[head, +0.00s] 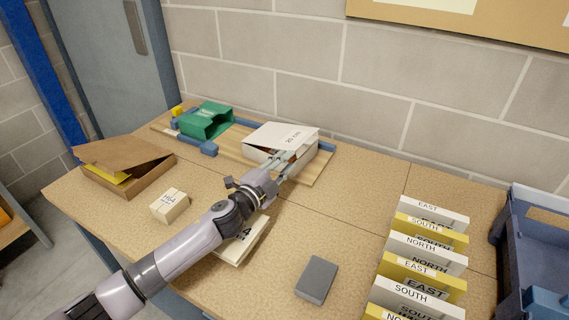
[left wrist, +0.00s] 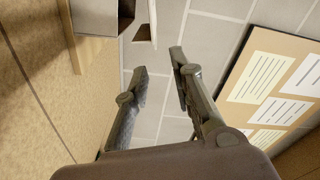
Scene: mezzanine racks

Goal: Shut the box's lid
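A white box (head: 272,152) stands on a wooden board on the table. My right gripper is not in view.
A green open container (head: 206,121) stands on the board's left. A small carton (head: 169,205), a grey block (head: 317,280) and several labelled cards (head: 425,243) are on the table. A blue bin (head: 535,240) is at the right. A block wall rises behind.

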